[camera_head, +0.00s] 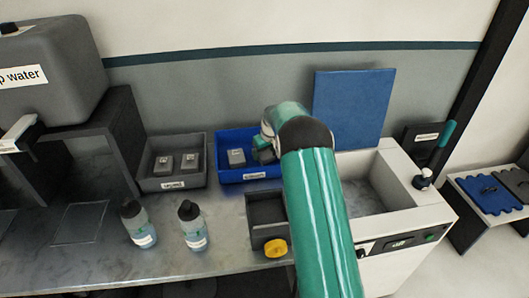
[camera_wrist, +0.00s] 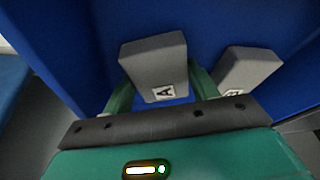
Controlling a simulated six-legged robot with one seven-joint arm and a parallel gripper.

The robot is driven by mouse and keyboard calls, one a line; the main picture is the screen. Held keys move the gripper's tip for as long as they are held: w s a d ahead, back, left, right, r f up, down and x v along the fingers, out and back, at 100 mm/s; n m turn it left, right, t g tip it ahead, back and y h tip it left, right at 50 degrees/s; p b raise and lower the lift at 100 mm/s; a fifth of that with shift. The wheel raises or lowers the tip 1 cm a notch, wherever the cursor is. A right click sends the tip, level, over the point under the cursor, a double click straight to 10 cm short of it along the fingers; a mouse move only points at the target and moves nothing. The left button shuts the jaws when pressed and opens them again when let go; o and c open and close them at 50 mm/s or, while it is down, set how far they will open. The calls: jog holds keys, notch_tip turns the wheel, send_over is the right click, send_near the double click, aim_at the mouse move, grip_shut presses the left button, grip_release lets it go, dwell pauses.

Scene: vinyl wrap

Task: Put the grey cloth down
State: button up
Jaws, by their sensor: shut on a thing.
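In the wrist view a grey, block-like piece with a white label "A" (camera_wrist: 153,62), which looks like the grey cloth, sits between the two fingers of my gripper (camera_wrist: 162,88). The fingers are shut on it. It is within the blue bin (camera_wrist: 215,22); I cannot tell whether it touches the floor of the bin. A second grey piece (camera_wrist: 250,68) lies beside it on the right, just outside the right finger. In the head view my gripper (camera_head: 263,151) is at the right part of the blue bin (camera_head: 250,174), and the held piece is mostly hidden there.
A grey bin (camera_head: 172,183) with two grey pieces stands left of the blue bin. Two dark-capped bottles (camera_head: 140,228) (camera_head: 193,230) stand at the front. A dark tray (camera_head: 266,209) with a yellow round thing (camera_head: 275,248) is nearer. A white-rimmed basin (camera_head: 403,185) is at right.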

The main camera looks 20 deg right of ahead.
jog(key=shift+f, duration=0.1)
jog(key=o, duration=1)
jog(key=shift+o, duration=0.2)
jog(key=v, duration=1.2)
